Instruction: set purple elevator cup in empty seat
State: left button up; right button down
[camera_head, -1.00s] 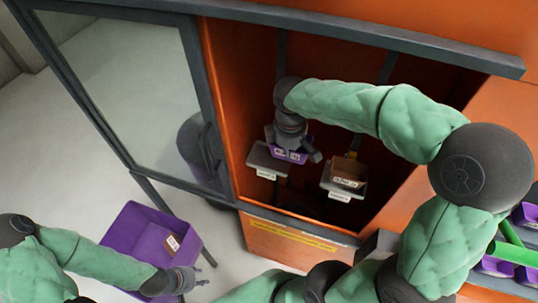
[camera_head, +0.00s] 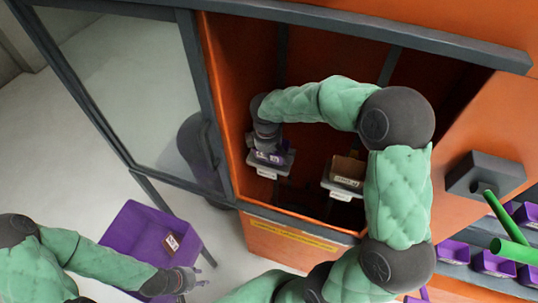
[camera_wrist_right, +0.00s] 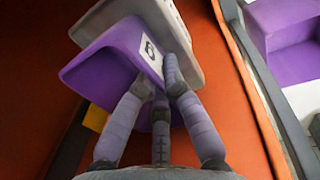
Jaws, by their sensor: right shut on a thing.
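The purple elevator cup (camera_wrist_right: 105,65), with a white label, is gripped in the fingers of my right gripper (camera_wrist_right: 160,100). In the head view the cup (camera_head: 271,157) is at the left grey seat (camera_head: 284,167) inside the orange cabinet. The wrist view shows the grey seat (camera_wrist_right: 185,35) close behind the cup; I cannot tell whether they touch. The right gripper (camera_head: 266,143) partly covers the cup in the head view. The right-hand seat (camera_head: 343,192) holds a brown-filled cup (camera_head: 348,171). My left gripper (camera_head: 192,279) is at the purple bin, its fingers apart.
The open glass door (camera_head: 130,85) and cabinet frame (camera_head: 300,230) border the opening. Several purple bins (camera_head: 494,264) and a green tube (camera_head: 505,222) are at right.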

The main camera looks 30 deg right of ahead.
jog(key=shift+d+f, duration=0.1)
jog(key=shift+f, duration=0.05)
jog(key=shift+f, duration=0.35)
jog(key=shift+s+a+f+b, duration=0.2)
jog(key=shift+s+f+b, duration=0.05)
jog(key=shift+f+b, duration=0.2)
jog(key=c, duration=1.4)
grip_release()
jog(key=shift+f, duration=0.1)
jog(key=shift+w+d, duration=0.1)
jog(key=shift+r, duration=0.25)
